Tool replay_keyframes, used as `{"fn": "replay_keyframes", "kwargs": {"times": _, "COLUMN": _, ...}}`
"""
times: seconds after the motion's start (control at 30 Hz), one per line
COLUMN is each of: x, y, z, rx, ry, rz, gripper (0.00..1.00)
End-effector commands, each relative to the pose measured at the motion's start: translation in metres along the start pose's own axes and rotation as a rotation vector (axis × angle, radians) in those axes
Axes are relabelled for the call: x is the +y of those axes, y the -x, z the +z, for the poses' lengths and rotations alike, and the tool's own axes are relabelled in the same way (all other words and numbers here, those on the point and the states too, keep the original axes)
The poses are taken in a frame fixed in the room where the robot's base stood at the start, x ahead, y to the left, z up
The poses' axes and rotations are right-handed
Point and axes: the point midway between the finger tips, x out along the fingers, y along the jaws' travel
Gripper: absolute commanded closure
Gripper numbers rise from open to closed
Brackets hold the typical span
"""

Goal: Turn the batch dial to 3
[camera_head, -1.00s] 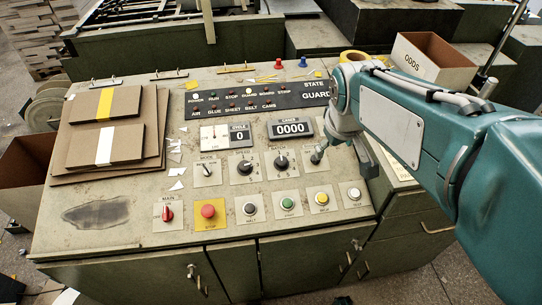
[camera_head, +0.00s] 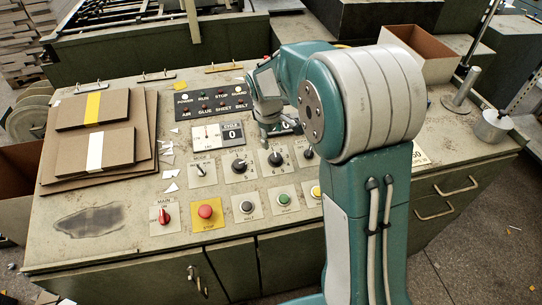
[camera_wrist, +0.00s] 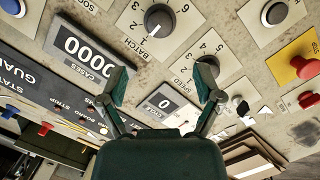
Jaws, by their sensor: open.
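The batch dial (camera_head: 275,158) is a dark round knob on a pale plate, in the row of dials on the console. In the wrist view the batch dial (camera_wrist: 158,20) is at the top, its white pointer mark facing the BATCH lettering side; I cannot read surely which number it marks. My gripper (camera_head: 265,133) hangs just behind the batch dial in the head view, near the counters. In the wrist view my gripper (camera_wrist: 163,86) has its two fingers spread with nothing between them, apart from the dial.
The speed dial (camera_head: 239,166) and mode switch (camera_head: 200,169) are to the left. A red stop button (camera_head: 205,211) and several push buttons line the front. Cardboard stacks (camera_head: 95,148) lie at left. My arm hides much of the right side.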

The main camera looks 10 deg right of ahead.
Motion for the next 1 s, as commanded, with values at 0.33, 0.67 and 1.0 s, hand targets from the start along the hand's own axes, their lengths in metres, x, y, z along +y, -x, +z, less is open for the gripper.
{"fn": "replay_keyframes", "kwargs": {"times": 0.33, "x": -0.002, "y": -0.06, "z": 0.001, "rx": -0.005, "ry": -0.003, "rz": -0.003, "gripper": 0.16}}
{"fn": "replay_keyframes", "kwargs": {"times": 0.67, "x": -0.001, "y": -0.1, "z": 0.0, "rx": -0.003, "ry": -0.001, "rz": -0.001, "gripper": 0.16}}
{"fn": "replay_keyframes", "kwargs": {"times": 1.0, "x": -0.001, "y": -0.102, "z": 0.0, "rx": -0.001, "ry": -0.002, "rz": 0.0, "gripper": 0.34}}
